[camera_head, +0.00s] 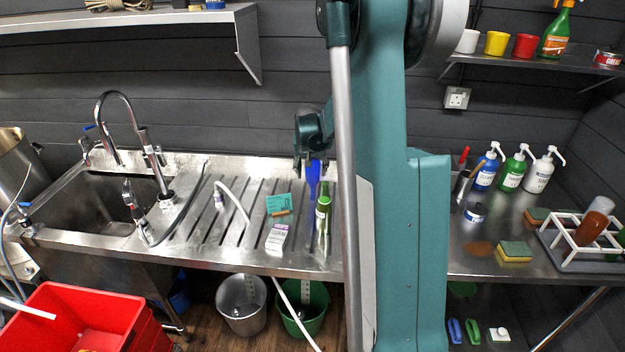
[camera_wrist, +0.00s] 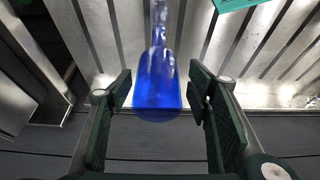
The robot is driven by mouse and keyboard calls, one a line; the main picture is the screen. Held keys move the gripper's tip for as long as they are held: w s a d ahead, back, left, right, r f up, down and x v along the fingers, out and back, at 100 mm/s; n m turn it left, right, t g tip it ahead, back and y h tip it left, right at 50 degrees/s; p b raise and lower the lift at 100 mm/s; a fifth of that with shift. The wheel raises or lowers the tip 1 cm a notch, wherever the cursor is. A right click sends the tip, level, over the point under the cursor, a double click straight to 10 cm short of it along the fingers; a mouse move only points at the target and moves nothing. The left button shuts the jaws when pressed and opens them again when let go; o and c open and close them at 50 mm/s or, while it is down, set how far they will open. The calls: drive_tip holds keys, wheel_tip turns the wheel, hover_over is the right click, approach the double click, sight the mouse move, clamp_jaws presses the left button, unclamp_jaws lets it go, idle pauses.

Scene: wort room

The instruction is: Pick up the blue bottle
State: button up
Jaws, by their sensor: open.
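The blue bottle (camera_head: 313,178) is on the ribbed drainboard, just left of my arm in the head view. In the wrist view the translucent blue bottle (camera_wrist: 157,88) has its wide base toward the dark wall and its narrow neck toward the top of the picture; it appears to lie along the ribs. My gripper (camera_head: 309,170) is at the base end in the head view. In the wrist view my gripper (camera_wrist: 163,92) is open, with one finger pad on each side of the base and a gap on both sides. Exact height above the bottle cannot be told.
A green bottle (camera_head: 322,212) stands close by on the right. A teal card (camera_head: 279,204) and a white box (camera_head: 277,238) are to the left. The sink (camera_head: 88,205) is farther left. A blue pump bottle (camera_head: 484,178) stands on the right counter.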

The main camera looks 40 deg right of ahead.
drive_tip(key=shift+x, duration=0.85)
drive_tip(key=shift+f, duration=0.1)
drive_tip(key=shift+b+x, duration=0.5)
drive_tip(key=shift+x, duration=2.05)
drive_tip(key=shift+s+d, duration=0.1)
drive_tip(key=shift+s, duration=0.1)
drive_tip(key=c, duration=1)
drive_tip(key=shift+c, duration=0.2)
drive_tip(key=shift+r+p, duration=0.65)
drive_tip(key=shift+r, duration=4.35)
